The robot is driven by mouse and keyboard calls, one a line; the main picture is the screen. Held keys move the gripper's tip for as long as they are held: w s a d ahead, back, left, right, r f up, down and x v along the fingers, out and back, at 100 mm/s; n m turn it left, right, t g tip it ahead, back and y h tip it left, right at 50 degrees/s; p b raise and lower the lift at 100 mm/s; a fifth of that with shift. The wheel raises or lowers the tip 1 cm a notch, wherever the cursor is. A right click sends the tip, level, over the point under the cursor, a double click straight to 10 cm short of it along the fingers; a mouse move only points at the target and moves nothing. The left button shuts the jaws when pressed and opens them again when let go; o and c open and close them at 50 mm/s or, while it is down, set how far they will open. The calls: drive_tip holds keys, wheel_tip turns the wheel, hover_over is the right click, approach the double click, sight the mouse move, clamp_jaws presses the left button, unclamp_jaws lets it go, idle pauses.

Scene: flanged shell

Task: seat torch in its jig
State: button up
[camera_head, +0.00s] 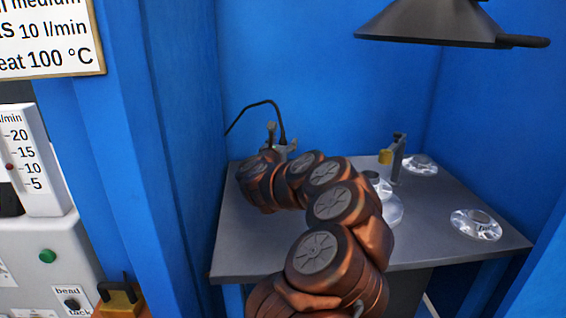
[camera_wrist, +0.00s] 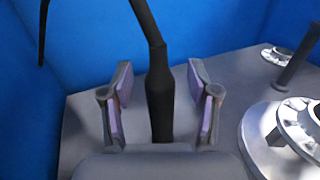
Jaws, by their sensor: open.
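The torch (camera_wrist: 160,100) is a dark handle with a black cable rising from its top, standing roughly upright in the wrist view. My gripper (camera_wrist: 160,78) is open, with one finger on each side of the torch and a gap showing on both sides. The torch's lower end is hidden behind the gripper body. In the head view my gripper (camera_head: 281,142) is at the back left of the table, and the cable (camera_head: 268,102) arches to it. I cannot tell which part is the jig.
The grey table (camera_head: 450,247) bears shiny flanged pieces at the back right (camera_head: 420,165), right (camera_head: 476,224) and middle (camera_head: 390,208), the last partly behind my arm. A dark post (camera_head: 397,163) with a yellow part stands among them. A dark hood (camera_head: 440,22) hangs above. Blue walls enclose the table.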

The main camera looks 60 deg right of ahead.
clamp_jaws()
idle(0.4)
idle(0.4)
